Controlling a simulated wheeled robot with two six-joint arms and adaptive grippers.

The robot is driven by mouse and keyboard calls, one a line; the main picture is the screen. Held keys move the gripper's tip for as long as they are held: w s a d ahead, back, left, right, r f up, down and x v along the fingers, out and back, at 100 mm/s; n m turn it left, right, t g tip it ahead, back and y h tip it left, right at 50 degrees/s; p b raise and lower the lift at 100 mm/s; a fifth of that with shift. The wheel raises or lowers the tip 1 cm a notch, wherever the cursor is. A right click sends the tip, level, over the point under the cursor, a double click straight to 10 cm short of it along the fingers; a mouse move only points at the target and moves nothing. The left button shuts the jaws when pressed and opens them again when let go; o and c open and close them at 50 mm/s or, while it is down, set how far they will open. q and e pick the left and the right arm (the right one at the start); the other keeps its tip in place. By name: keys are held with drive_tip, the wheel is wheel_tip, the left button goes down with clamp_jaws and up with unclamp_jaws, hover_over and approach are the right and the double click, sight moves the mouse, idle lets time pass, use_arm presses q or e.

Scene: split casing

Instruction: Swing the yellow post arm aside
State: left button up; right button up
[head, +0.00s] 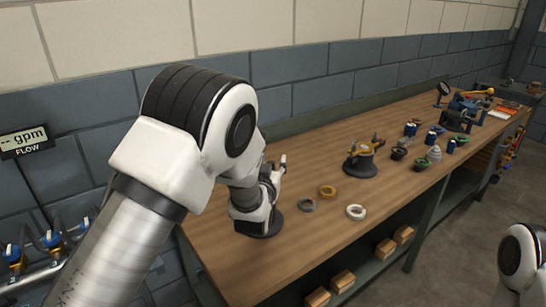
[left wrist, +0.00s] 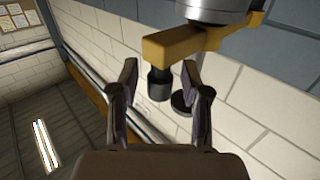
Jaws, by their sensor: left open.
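In the left wrist view the yellow post arm (left wrist: 180,45) is a thick ochre bar running from a grey metal post part (left wrist: 220,8) at the top. A dark cylinder (left wrist: 158,85) hangs below its left end. My left gripper (left wrist: 160,70) is open, its fingertips close to the bar and one on each side of the cylinder. I cannot tell whether they touch. My right gripper is out of view.
On the wooden bench (head: 310,240) lie grey, orange (head: 328,192) and white rings (head: 356,212). A black-based stand with brass parts (head: 362,160) is beyond them. Several dark cups and blue pieces stand farther right. The wall runs along the back.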

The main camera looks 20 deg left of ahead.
use_arm(q)
drive_tip(key=shift+s+r, duration=0.3)
drive_tip(key=shift+s, duration=0.15)
drive_tip(key=shift+s+d+r, duration=0.1)
drive_tip(key=shift+s+r, duration=0.1)
drive_tip(key=shift+s, duration=0.1)
drive_tip(key=c, duration=0.4)
clamp_jaws()
drive_tip(key=shift+w+f, duration=0.1)
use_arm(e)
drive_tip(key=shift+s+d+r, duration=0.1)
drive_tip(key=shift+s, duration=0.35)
use_arm(q)
drive_tip(key=shift+f, duration=0.1)
